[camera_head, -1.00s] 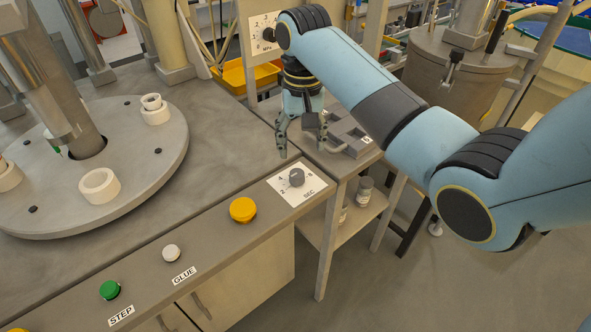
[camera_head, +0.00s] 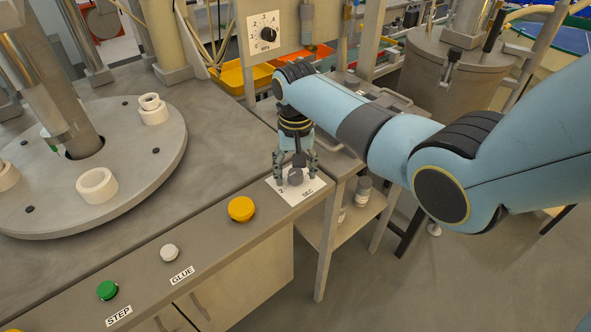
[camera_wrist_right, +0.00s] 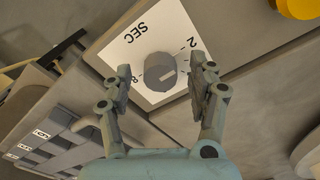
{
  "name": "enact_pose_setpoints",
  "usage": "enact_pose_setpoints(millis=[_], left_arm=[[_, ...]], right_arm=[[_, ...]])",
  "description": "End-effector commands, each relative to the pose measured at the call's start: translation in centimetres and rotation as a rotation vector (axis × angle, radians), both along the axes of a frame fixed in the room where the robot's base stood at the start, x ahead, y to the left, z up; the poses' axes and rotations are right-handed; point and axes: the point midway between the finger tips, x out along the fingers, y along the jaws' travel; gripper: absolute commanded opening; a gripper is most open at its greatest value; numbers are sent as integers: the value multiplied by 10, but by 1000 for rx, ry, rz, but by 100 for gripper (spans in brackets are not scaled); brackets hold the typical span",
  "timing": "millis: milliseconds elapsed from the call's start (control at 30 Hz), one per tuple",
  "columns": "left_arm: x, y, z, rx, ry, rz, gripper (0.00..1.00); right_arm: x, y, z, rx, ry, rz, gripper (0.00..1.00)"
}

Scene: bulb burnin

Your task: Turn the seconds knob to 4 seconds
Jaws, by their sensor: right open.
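The grey seconds knob (camera_head: 295,177) sits on a white SEC dial plate (camera_head: 308,188) at the right end of the panel. My right gripper (camera_head: 296,172) points down over it, with its fingers open on either side of the knob. In the right wrist view the knob (camera_wrist_right: 160,72) lies between and beyond the open fingertips (camera_wrist_right: 163,75), with no clear contact. Its pale pointer line is on the side towards the 2 and the 8 is at the left finger; the digits 4 and 6 are hidden. My left gripper is not in view.
A yellow button (camera_head: 241,209), a white GLUE button (camera_head: 169,253) and a green STEP button (camera_head: 108,290) line the panel to the left. A round turntable (camera_head: 140,190) with white rings stands further left.

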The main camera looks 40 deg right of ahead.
Motion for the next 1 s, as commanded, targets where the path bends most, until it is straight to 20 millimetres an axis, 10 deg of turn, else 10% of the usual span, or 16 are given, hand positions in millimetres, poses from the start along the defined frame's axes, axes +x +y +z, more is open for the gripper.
enact_pose_setpoints(millis=[167,600,1000], left_arm=[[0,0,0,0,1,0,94],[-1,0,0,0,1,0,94],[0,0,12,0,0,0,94]], right_arm=[[0,0,0,0,0,0,59],[0,0,1,1,0,0,4],[0,0,3,1,0,-93,4]])
